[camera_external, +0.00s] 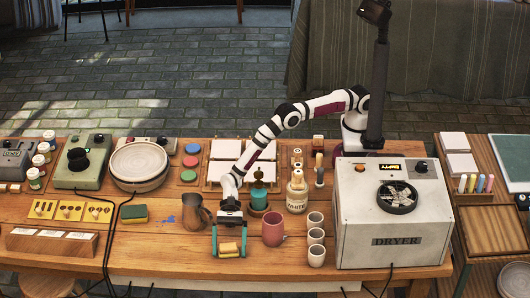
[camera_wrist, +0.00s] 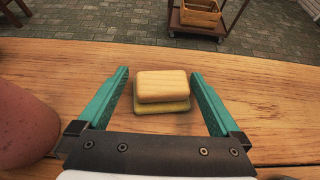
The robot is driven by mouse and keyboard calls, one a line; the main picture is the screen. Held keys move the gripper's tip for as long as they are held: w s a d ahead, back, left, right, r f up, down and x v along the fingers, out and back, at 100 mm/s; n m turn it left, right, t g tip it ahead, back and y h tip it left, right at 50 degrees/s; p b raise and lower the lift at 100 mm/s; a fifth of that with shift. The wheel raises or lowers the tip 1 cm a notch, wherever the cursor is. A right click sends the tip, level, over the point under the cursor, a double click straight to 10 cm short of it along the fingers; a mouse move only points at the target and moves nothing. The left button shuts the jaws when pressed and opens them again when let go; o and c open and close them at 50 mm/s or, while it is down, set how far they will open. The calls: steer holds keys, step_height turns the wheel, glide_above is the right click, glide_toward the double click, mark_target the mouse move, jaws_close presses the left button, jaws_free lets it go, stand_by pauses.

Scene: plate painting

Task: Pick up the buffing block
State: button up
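The buffing block (camera_external: 229,247) looks like a small pale yellow wooden block on a slightly wider, darker yellow pad. It lies near the table's front edge. It also shows in the wrist view (camera_wrist: 162,87), centred between the fingers. My gripper (camera_external: 229,240) has teal fingers and is open, one finger on each side of the block. In the wrist view my gripper (camera_wrist: 160,90) shows a gap between each finger and the block. I cannot tell exactly how high the fingertips are above the table.
A pink mug (camera_external: 273,229) stands just right of my gripper, and a brown metal pitcher (camera_external: 195,215) just left. Several small cups (camera_external: 316,237) and the white dryer (camera_external: 392,215) are further right. A green-yellow sponge (camera_external: 134,214) lies left. The wooden table (camera_external: 170,262) is bare in front of the pitcher.

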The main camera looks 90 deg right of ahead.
steer(key=c, duration=1.1)
